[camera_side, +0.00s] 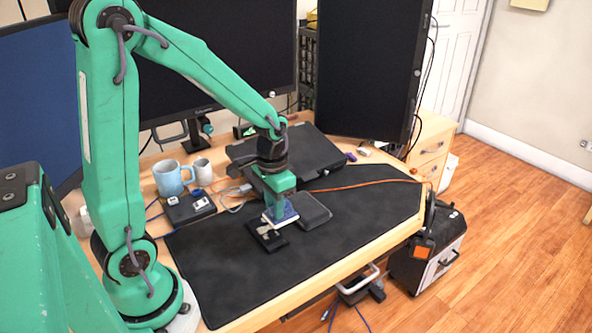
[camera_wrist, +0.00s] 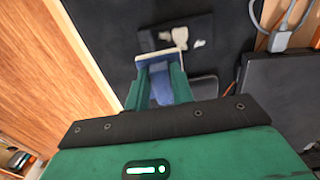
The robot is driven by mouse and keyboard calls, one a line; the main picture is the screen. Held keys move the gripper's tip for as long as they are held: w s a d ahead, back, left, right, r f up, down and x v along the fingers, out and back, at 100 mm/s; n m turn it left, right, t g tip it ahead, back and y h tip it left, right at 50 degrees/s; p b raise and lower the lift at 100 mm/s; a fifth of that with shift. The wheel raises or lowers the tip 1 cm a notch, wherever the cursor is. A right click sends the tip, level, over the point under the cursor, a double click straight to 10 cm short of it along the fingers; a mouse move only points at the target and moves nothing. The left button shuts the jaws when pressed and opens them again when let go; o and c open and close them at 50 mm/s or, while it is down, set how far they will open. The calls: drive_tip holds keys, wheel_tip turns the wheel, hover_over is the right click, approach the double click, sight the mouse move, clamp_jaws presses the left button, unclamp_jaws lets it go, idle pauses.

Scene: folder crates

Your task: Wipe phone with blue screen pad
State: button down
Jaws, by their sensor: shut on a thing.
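My gripper (camera_side: 279,208) is low over the black desk mat, its fingers shut on the blue screen pad (camera_side: 288,216), which has a white lower edge. In the wrist view the pad (camera_wrist: 161,57) sits across the tips of my green fingers (camera_wrist: 160,82). A small flat black object with pale marks, which looks like the phone (camera_side: 270,242), lies on the mat just below the pad in the side view. In the wrist view the phone (camera_wrist: 150,38) is just beyond the pad, which overlaps its near edge. I cannot tell whether pad and phone touch.
A dark flat square case (camera_side: 314,210) lies close right of the pad. A closed black laptop (camera_side: 312,150) is behind. A blue mug (camera_side: 170,179), a grey mug (camera_side: 203,172) and a dark box (camera_side: 187,208) stand left.

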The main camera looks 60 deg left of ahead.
wheel_tip(320, 180, down, 4)
drive_tip(key=shift+f, duration=0.15)
drive_tip(key=shift+a+f, duration=0.1)
drive_tip(key=shift+a, duration=3.65)
drive_tip(key=shift+d, duration=0.1)
drive_tip(key=shift+d, duration=1.75)
drive_tip(key=shift+f, duration=0.6)
